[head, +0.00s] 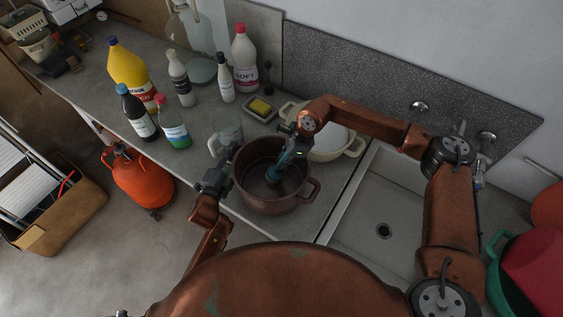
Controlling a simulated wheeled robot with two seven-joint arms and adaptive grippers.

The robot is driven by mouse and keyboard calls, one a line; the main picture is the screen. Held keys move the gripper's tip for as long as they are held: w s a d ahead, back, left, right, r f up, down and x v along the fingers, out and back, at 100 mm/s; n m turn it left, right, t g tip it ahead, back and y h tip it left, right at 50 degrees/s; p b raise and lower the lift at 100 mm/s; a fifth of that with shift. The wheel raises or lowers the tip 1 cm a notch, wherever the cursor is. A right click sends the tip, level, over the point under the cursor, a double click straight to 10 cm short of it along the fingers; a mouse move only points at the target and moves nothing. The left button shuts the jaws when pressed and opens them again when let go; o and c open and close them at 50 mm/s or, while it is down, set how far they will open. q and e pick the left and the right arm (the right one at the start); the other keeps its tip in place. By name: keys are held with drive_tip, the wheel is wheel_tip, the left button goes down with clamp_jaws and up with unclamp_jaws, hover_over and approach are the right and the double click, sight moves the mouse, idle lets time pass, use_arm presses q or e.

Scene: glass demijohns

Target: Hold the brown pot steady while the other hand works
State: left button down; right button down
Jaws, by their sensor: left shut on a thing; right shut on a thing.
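The brown pot (272,205) stands upright on the grey counter beside the sink, its open top facing up. My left gripper (228,160) is shut at the pot's left side, by the rim; the exact spot it grips, likely a handle, is hidden. The pot's other handle (314,189) shows free on the right. My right gripper (296,140) is above the pot's far right rim, shut on a teal-handled tool (289,161) that reaches down into the pot. The tool's lower end is dark and hard to make out.
A cream pot (355,148) with a pale dish stands right behind the brown pot. The sink (383,205) is at the right. A sponge tray (260,108) and several bottles stand farther back left.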

drive_tip(key=shift+s+a+f, duration=0.2)
drive_tip(key=shift+s+a, duration=0.2)
drive_tip(key=shift+s, duration=0.4)
drive_tip(key=shift+s+a+f, duration=0.15)
drive_tip(key=shift+s+a, duration=0.25)
drive_tip(key=shift+s, duration=0.35)
drive_tip(key=shift+s+a+f, duration=0.2)
drive_tip(key=shift+s+a, duration=0.2)
drive_tip(key=shift+s, duration=0.4)
drive_tip(key=shift+w+d+f, duration=0.1)
drive_tip(key=shift+w+d, duration=0.2)
drive_tip(key=shift+w, duration=0.35)
drive_tip(key=shift+w+d+f, duration=0.1)
drive_tip(key=shift+w+d, duration=0.2)
drive_tip(key=shift+w, duration=0.3)
drive_tip(key=shift+w+d, duration=0.3)
drive_tip(key=shift+w, duration=0.35)
drive_tip(key=shift+s+a, duration=0.35)
drive_tip(key=shift+s, duration=0.3)
drive_tip(key=shift+s+a, duration=0.3)
drive_tip(key=shift+s, duration=0.3)
drive_tip(key=shift+s+a, duration=0.35)
drive_tip(key=shift+s, duration=0.3)
wheel_tip(320, 180, up, 18)
drive_tip(key=shift+w+d, duration=0.2)
drive_tip(key=shift+d, duration=0.2)
